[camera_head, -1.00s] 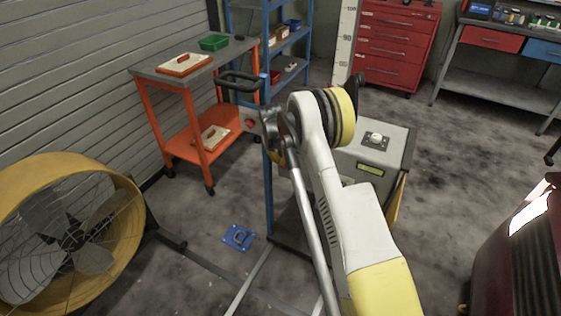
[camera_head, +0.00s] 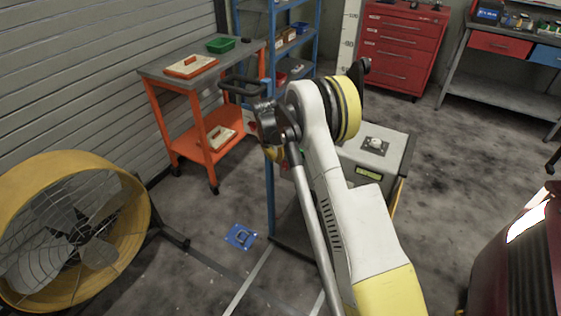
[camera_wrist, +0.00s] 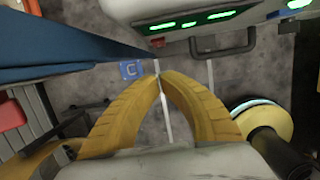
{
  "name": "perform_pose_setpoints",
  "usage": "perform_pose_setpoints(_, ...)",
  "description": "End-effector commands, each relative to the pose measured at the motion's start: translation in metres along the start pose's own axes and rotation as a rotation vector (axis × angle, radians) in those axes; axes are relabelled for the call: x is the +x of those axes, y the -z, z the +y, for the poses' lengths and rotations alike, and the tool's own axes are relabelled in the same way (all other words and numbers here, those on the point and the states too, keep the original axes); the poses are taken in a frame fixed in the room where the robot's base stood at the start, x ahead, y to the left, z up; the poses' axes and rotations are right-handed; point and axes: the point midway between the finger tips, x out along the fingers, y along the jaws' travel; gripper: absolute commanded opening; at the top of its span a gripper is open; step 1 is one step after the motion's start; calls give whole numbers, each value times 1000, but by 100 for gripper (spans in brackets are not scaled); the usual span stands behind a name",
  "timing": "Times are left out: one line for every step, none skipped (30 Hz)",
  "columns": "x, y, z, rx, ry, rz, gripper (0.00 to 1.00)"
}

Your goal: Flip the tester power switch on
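A grey box (camera_head: 385,166), which looks like the tester, stands behind my arm in the head view. It has a small green display (camera_head: 368,173) and a white knob on a dark plate (camera_head: 375,145) on top. I cannot tell which part is the power switch. In the wrist view, a pale housing (camera_wrist: 150,8) with lit green displays (camera_wrist: 205,19) is at the top edge. My gripper (camera_wrist: 160,76) has two yellow fingers whose tips meet below that housing, with nothing seen between them. In the head view, my arm mostly hides the gripper.
A blue post (camera_head: 270,195) and shelf stand close by my gripper. An orange cart (camera_head: 150,80) is behind to the left, a yellow fan (camera_head: 140,215) at left, a dark red car (camera_head: 515,265) at right. A blue floor plate (camera_head: 240,236) lies on open floor.

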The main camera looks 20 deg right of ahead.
Motion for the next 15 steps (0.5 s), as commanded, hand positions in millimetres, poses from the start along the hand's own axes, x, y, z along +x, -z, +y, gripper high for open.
perform_pose_setpoints(-15,-2,0,0,0,0,0)
perform_pose_setpoints(-21,-3,0,0,0,0,0)
perform_pose_setpoints(-28,-4,0,0,0,0,0)
perform_pose_setpoints(-33,-5,0,0,0,0,0)
perform_pose_setpoints(-37,-5,0,0,0,0,0)
perform_pose_setpoints(-41,-6,0,0,0,0,0)
perform_pose_setpoints(-44,-6,0,0,0,0,0)
perform_pose_setpoints(-47,-6,0,0,0,0,0)
perform_pose_setpoints(-50,-7,0,0,0,0,0)
perform_pose_setpoints(-51,-7,0,0,0,0,0)
perform_pose_setpoints(-52,-7,0,0,0,0,0)
perform_pose_setpoints(-53,-7,0,0,0,0,0)
perform_pose_setpoints(-54,-7,0,0,0,0,0)
perform_pose_setpoints(-54,-7,0,0,0,0,0)
perform_pose_setpoints(-54,-7,0,0,0,0,0)
